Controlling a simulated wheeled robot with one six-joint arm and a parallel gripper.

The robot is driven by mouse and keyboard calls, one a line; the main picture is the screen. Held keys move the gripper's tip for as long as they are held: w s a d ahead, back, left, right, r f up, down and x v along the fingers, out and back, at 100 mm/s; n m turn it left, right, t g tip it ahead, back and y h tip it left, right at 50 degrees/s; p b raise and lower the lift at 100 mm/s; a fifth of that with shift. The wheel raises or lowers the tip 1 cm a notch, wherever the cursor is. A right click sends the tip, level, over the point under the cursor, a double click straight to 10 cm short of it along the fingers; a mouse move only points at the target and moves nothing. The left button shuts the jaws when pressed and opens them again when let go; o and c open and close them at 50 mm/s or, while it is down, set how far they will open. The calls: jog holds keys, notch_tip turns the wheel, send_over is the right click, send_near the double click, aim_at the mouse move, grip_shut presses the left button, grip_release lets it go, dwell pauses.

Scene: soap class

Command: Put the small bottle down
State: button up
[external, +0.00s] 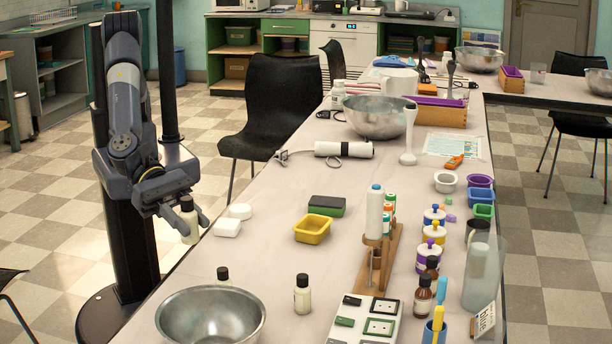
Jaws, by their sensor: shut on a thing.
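My gripper (188,219) is at the left edge of the long table (262,262). It is shut on a small pale bottle (190,236) with a dark cap, held upright between the fingers. The bottle's lower end shows near the table's left edge. I cannot tell whether it touches the tabletop.
White soap pieces (227,228) lie just right of my gripper. A metal bowl (210,318) stands at the front.

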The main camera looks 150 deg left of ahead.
jog(key=shift+w+d+r, duration=0.1)
jog(key=shift+w+d, duration=0.05)
jog(key=shift+d, duration=0.15)
notch_tip(320, 180, down, 10)
jog(key=shift+w+d+r+p, duration=0.1)
jog(key=shift+p, duration=0.45)
jog(key=shift+f+b, duration=0.4)
jog(key=shift+b, duration=0.15)
jog(key=o, duration=1)
jog(key=shift+r+p, duration=0.2)
jog(key=shift+p, duration=0.1)
jog(key=shift+r+p, duration=0.2)
jog(key=shift+p, duration=0.1)
jog(key=b+v, duration=0.3)
jog(key=v, duration=0.9)
jog(key=shift+f, duration=0.1)
